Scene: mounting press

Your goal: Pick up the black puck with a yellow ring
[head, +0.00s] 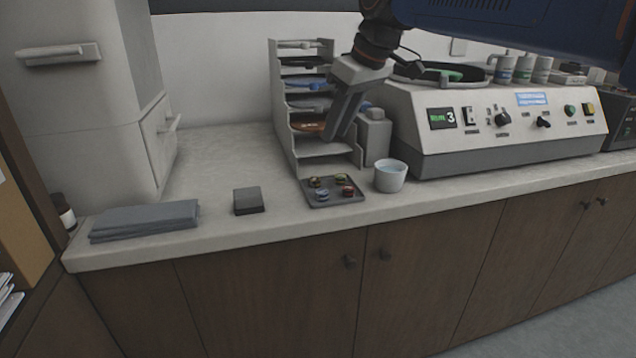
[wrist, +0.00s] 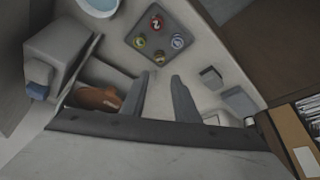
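Several small dark pucks sit on a square dark tray (head: 333,203), which also shows in the wrist view (wrist: 133,38). Two pucks there have yellow-green rings, one on the left (wrist: 141,41) and one nearer my fingers (wrist: 159,56). They are too small to tell which ring is truly yellow. The others look red (wrist: 157,22) and blue (wrist: 178,41). My gripper (wrist: 160,76) is open and empty, its two fingers apart. In the head view it hangs in front of the shelf rack, above and behind the tray.
A shelf rack (head: 284,125) with coloured discs stands behind the tray. A cup (head: 390,178) is right of the tray, near the press machine (head: 470,150). A grey block (head: 248,201) and folded cloth (head: 145,220) lie left. The counter between block and tray is clear.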

